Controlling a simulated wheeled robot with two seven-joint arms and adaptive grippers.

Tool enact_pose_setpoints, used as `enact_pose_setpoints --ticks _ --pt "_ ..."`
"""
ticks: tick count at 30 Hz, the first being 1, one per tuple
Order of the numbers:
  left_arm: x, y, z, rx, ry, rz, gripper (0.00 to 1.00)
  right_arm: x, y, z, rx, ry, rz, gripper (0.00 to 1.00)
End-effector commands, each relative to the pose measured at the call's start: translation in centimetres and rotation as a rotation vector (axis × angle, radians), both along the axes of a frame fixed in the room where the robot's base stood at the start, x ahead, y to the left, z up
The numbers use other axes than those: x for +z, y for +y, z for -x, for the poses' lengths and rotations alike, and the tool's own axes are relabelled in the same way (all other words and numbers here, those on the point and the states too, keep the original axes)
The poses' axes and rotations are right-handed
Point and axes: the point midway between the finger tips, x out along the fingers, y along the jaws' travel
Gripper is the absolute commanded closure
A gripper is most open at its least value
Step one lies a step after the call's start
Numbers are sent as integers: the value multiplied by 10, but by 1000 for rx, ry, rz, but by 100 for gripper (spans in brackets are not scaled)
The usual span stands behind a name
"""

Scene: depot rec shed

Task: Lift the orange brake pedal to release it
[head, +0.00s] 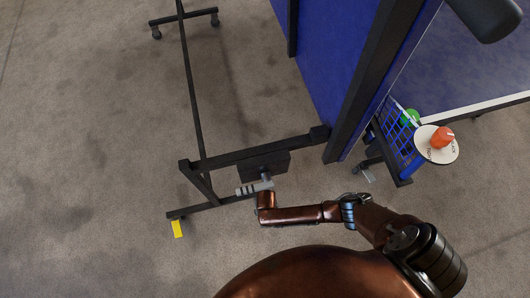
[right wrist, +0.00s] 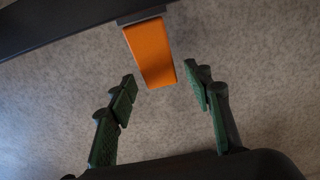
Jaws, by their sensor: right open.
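The orange brake pedal (right wrist: 150,52) shows in the right wrist view, sticking out from a dark bracket under a dark bar (right wrist: 60,22). My right gripper (right wrist: 160,77) is open, with green fingers on either side of the pedal's free end. Whether the fingers are level with the pedal or above it, I cannot tell; no contact shows. My left gripper is not in view.
A black wheeled frame (head: 250,154) carries an upright blue table panel (head: 335,50).

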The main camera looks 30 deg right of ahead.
Motion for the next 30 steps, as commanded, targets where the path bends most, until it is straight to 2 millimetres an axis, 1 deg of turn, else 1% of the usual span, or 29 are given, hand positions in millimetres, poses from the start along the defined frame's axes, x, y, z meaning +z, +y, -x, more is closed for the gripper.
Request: enact_pose_setpoints --ticks 4,24,30 --pt "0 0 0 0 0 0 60 0 0 0 0 -1 0 54" --pt "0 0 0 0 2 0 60 0 0 0 0 0 0 100" --pt "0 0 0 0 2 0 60 0 0 0 0 0 0 100"
